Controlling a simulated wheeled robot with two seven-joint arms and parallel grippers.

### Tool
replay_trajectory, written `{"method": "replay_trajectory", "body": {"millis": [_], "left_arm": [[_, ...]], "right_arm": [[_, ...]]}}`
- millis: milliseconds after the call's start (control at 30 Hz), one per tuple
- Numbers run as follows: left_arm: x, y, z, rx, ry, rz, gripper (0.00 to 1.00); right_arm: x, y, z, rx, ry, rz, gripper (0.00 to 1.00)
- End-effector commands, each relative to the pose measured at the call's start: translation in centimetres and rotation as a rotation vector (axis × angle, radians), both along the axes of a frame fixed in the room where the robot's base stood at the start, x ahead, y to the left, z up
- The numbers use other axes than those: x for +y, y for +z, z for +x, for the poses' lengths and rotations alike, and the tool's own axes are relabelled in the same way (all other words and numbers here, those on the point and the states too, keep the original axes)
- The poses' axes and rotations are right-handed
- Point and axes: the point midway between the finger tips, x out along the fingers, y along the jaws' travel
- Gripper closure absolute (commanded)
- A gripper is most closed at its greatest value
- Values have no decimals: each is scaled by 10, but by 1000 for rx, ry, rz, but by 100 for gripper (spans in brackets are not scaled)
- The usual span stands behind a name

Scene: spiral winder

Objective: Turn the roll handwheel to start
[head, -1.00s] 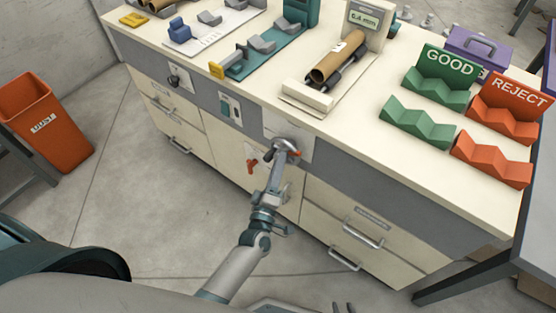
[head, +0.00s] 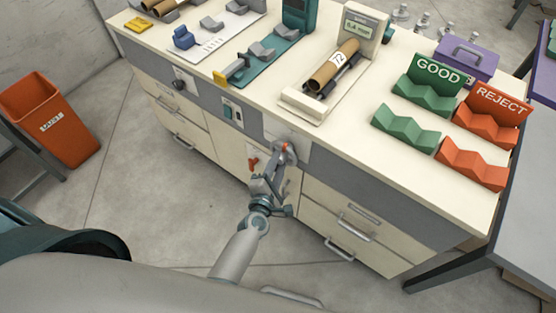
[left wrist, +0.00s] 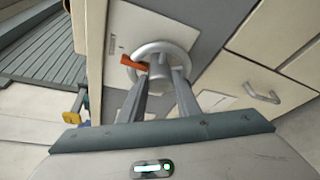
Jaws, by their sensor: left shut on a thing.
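The roll handwheel (head: 291,154) is a small grey wheel on a light plate on the bench front, below the roller stand. It also shows in the left wrist view (left wrist: 160,46), with an orange marker or knob (left wrist: 133,63) at its left rim. My left gripper (head: 281,161) is shut on the wheel, its two fingers (left wrist: 166,74) reaching its rim and inner part; the exact contact is partly hidden. A brown cardboard tube (head: 325,74) with a white label reading 72 lies on dark rollers above. My right gripper is not in view.
A red lever (head: 253,164) and switch box (head: 232,111) are on the bench front left of the wheel. Drawer handles (head: 340,248) stick out below right. Green GOOD (head: 405,124) and red REJECT (head: 472,163) racks stand on the bench top. An orange bin (head: 48,120) stands left.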

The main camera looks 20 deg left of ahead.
Motion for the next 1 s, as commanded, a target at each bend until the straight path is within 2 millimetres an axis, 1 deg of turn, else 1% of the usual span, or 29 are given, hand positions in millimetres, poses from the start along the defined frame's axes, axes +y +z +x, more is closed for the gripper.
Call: {"method": "replay_trajectory", "body": {"millis": [33,200,400,767,800,833,867,1000], "left_arm": [[0,3,-1,12,-1,-27,93],[0,2,0,37,-2,-95,93],[0,0,0,48,-1,-127,93],[0,0,0,49,-1,-131,93],[0,0,0,49,-1,-131,61],[0,0,0,49,-1,-131,53],[0,0,0,49,-1,-130,52],[1,1,0,48,-1,-129,52]], "right_arm": [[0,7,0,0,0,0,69],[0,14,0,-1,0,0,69],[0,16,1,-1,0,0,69],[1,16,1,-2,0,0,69],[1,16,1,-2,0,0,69],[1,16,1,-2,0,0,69],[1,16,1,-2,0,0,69],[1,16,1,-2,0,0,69]]}}
